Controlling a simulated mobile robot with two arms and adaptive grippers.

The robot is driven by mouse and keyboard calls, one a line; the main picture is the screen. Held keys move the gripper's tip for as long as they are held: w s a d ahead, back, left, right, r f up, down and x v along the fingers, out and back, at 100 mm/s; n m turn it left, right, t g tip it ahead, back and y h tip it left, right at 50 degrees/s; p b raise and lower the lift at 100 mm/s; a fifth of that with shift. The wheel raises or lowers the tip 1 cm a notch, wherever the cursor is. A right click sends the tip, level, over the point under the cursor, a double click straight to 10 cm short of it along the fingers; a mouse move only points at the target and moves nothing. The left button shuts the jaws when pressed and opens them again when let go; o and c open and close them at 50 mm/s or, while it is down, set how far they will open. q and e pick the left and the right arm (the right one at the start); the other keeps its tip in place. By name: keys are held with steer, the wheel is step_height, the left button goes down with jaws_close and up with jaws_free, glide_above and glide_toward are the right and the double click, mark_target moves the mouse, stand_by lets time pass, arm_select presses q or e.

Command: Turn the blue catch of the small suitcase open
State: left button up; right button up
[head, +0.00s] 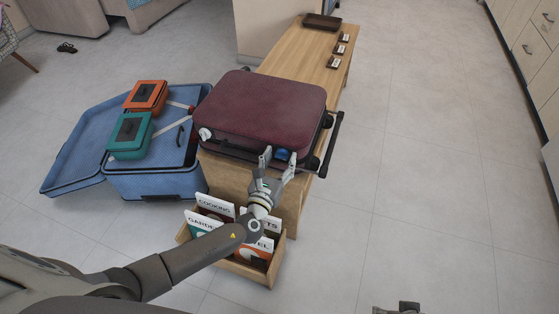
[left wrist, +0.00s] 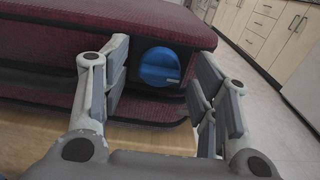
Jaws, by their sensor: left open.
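The small suitcase (head: 262,104) is dark red and lies flat on the wooden bench, its front side toward me. Its blue catch (head: 282,154) is a round knob on the front side, near the right end. The left wrist view shows the blue catch (left wrist: 160,67) up close, between my fingers. My left gripper (head: 279,157) is open, with one finger on each side of the catch; I see gaps between the fingers and the knob in the wrist view. A white knob (head: 205,134) sits near the suitcase's left end. My right gripper (head: 402,308) barely shows at the bottom edge.
The wooden bench (head: 318,73) runs back with small trays on it. An open blue suitcase (head: 155,185) with orange (head: 147,96) and teal (head: 129,134) cases lies left. A wooden box (head: 265,274) of labelled cards stands below my left arm. The floor at right is clear.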

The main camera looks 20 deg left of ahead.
arm_select(q)
steer(key=shift+c, duration=0.2)
steer(key=c, duration=1)
